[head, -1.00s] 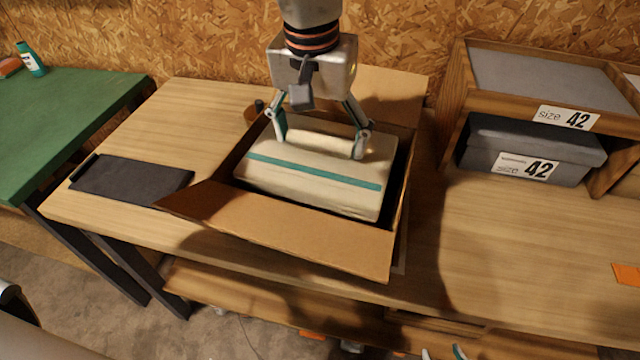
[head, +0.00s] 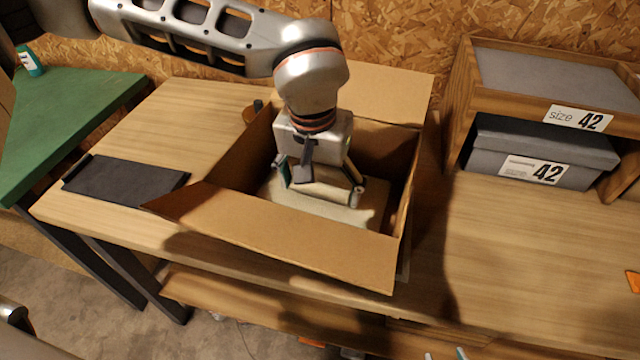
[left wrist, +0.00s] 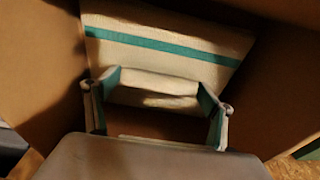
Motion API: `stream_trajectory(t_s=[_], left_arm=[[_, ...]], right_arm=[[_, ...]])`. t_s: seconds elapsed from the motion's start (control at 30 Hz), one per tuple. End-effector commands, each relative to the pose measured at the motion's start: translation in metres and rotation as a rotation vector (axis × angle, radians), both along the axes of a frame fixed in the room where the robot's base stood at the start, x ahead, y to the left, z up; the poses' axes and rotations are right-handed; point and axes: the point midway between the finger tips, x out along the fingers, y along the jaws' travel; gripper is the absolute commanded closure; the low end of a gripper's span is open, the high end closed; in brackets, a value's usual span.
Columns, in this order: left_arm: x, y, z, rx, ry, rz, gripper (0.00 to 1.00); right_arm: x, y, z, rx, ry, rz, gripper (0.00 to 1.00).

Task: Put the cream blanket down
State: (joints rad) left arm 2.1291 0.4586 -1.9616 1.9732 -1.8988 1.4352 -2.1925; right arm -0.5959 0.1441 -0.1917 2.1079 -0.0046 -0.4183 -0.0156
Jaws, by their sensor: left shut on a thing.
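The cream blanket (head: 346,213) lies low inside an open cardboard box (head: 290,238) in the head view. The box's front wall and flap hide part of it. My left gripper (head: 322,192) reaches down into the box from above and is shut on a raised fold of the blanket. In the left wrist view the blanket (left wrist: 160,60) shows its teal stripe, and the fold sits between the fingers of my left gripper (left wrist: 158,95). Whether the blanket touches the box floor cannot be seen.
A wooden table (head: 190,110) holds the box, with a black tablet-like slab (head: 125,180) at left. A wooden shelf with a grey shoe box (head: 540,155) marked 42 stands at right. A green table (head: 70,115) is far left. The box flaps spread outward.

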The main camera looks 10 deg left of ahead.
Motion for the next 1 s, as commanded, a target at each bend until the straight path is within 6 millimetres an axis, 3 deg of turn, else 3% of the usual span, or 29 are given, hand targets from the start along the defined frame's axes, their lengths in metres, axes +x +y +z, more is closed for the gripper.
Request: stream_trajectory(t_s=[0.23, 0.27, 0.3, 0.33, 0.73, 1.0], left_arm=[[0.001, 0.000, 0.000, 0.000, -0.003, 0.000, 0.60], [0.000, 0.000, -0.001, 0.001, -0.002, 0.000, 0.15], [0.000, 0.000, -0.001, 0.001, -0.002, 0.000, 0.05], [0.000, 0.000, -0.001, 0.001, -0.002, 0.000, 0.01], [0.001, 0.000, 0.002, 0.000, -0.002, 0.000, 0.01], [-0.004, 0.001, 0.047, -0.001, -0.011, 0.000, 0.01]], right_arm=[[0.001, 0.000, 0.000, -0.001, -0.001, 0.001, 0.60], [0.001, 0.000, -0.001, -0.002, 0.000, 0.003, 0.60], [0.000, 0.000, -0.001, -0.002, 0.001, 0.002, 0.60], [0.000, 0.000, -0.001, -0.002, 0.002, 0.003, 0.60], [-0.010, -0.001, -0.007, -0.004, 0.021, 0.006, 0.60], [-0.004, -0.002, 0.003, -0.007, 0.006, 0.003, 0.60]])
